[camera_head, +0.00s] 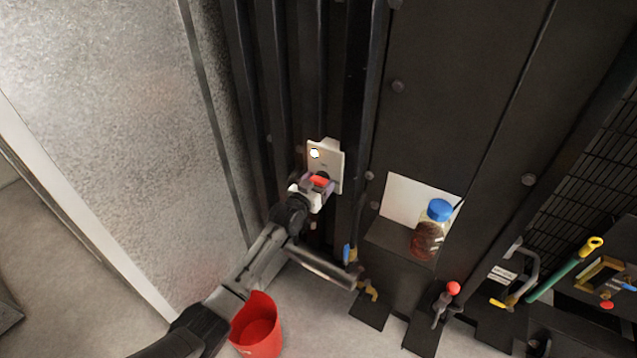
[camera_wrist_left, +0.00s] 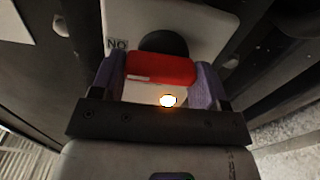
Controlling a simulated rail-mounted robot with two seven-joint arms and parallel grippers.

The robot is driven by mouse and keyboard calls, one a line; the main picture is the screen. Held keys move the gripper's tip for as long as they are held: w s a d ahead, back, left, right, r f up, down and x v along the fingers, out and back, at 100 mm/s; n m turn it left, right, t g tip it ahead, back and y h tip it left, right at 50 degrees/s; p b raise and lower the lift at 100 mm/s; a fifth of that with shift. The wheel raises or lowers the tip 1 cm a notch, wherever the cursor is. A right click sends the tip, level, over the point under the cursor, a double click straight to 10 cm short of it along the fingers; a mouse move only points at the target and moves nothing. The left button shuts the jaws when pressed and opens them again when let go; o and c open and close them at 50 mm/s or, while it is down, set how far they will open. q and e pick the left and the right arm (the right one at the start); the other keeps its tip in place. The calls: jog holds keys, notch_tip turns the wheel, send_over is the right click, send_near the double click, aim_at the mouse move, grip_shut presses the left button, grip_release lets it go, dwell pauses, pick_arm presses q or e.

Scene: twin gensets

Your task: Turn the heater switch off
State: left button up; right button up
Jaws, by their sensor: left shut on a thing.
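The heater switch is a pale plate (camera_head: 327,158) on the dark ribbed panel, with a round lit lamp (camera_head: 315,153) at its upper left. A red handle (camera_head: 320,181) sits at the plate's lower part. In the left wrist view the red handle (camera_wrist_left: 162,68) lies between the purple finger pads, in front of a black round hub (camera_wrist_left: 163,42). The letters "NO" show on the plate beside it. My left gripper (camera_head: 312,190) is shut on the red handle. The handle's exact angle is hard to tell. My right gripper is not in view.
A red bucket (camera_head: 257,325) stands on the floor below my left arm. A blue-capped jar (camera_head: 433,228) sits in a recess to the right. A red-knobbed lever (camera_head: 449,292) and a green-handled tool (camera_head: 561,270) are at the lower right.

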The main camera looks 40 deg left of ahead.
pick_arm(q)
jog(key=n, duration=0.8)
jog(key=shift+a+n+p, duration=0.15)
jog(key=shift+n+p, duration=0.2)
jog(key=shift+n, duration=0.05)
jog(key=n, duration=0.4)
jog(key=shift+a+f, duration=0.1)
jog(key=shift+n, duration=2.2)
jog(key=o, duration=0.9)
jog(key=shift+o, duration=0.2)
jog(key=shift+s, duration=0.2)
